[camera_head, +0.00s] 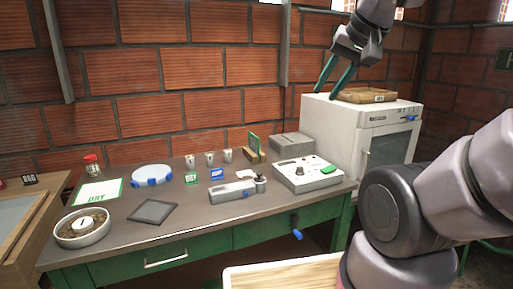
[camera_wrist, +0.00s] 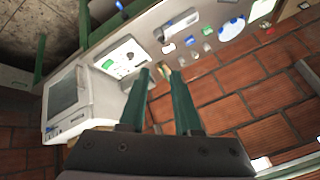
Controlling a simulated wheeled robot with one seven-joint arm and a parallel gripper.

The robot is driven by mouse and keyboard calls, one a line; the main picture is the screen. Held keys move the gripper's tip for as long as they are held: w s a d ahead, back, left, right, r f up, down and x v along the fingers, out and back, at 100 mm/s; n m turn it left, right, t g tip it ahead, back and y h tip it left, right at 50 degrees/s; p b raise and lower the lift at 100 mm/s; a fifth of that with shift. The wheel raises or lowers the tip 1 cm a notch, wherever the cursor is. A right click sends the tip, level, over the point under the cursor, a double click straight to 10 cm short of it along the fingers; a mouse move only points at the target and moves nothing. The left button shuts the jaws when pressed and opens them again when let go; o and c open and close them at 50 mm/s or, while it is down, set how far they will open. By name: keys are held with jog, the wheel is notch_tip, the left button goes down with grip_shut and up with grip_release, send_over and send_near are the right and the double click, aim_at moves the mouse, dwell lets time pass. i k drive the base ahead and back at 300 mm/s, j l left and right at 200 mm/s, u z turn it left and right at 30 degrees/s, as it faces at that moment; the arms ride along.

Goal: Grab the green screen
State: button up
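The green screen (camera_head: 254,143) is a thin upright panel in a small wooden holder (camera_head: 260,156), toward the back of the workbench by the brick wall. My gripper (camera_head: 327,93) is high up to the right of it, in front of the white oven's top left corner in the picture. It also shows in the wrist view (camera_wrist: 161,75). Its two dark green fingers are apart with nothing held between them. In the wrist view, a small wood-coloured piece lies beyond the fingertips; I cannot tell surely whether the screen is there.
The white oven (camera_head: 343,126) carries a wooden tray (camera_head: 365,96). A grey box (camera_head: 291,146) and a white device (camera_head: 307,173) stand right of the holder. Several small cups (camera_head: 210,159) stand left. A dark flat square (camera_head: 152,211) lies on the bench (camera_head: 190,226).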

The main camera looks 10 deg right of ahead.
aim_at(254, 141)
jog(key=i+l, duration=0.15)
jog(key=i, duration=0.35)
jog(key=i+l+u, duration=0.1)
jog(key=i, duration=0.4)
